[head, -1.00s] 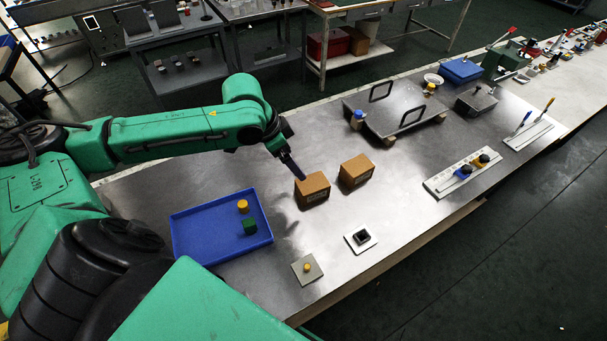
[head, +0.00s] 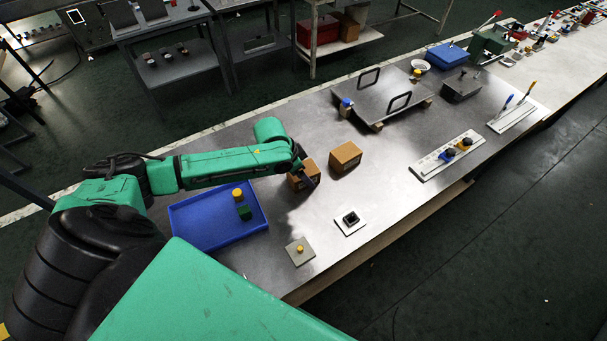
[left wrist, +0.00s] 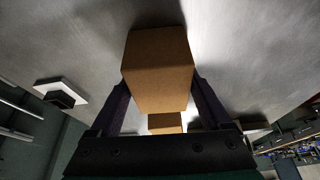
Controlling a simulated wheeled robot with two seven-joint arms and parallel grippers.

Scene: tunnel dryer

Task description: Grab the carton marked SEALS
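Two brown cartons stand side by side on the steel bench, a left one (head: 297,181) and a right one (head: 345,156). No marking can be read on either, so I cannot tell which says SEALS. My left gripper (head: 308,178) is down at the left carton and partly hides it. In the left wrist view this carton (left wrist: 158,65) lies between the two fingers of the gripper (left wrist: 160,82), one along each side. Whether the fingers press on it I cannot tell. The other carton (left wrist: 165,120) shows beyond it, apart. My right gripper is not in view.
A blue tray (head: 187,228) with a yellow and a green piece is left of the cartons. Near the front edge lie a plate with a yellow knob (head: 300,251) and a white plate with a black part (head: 350,220). A handled metal plate (head: 375,100) stands behind.

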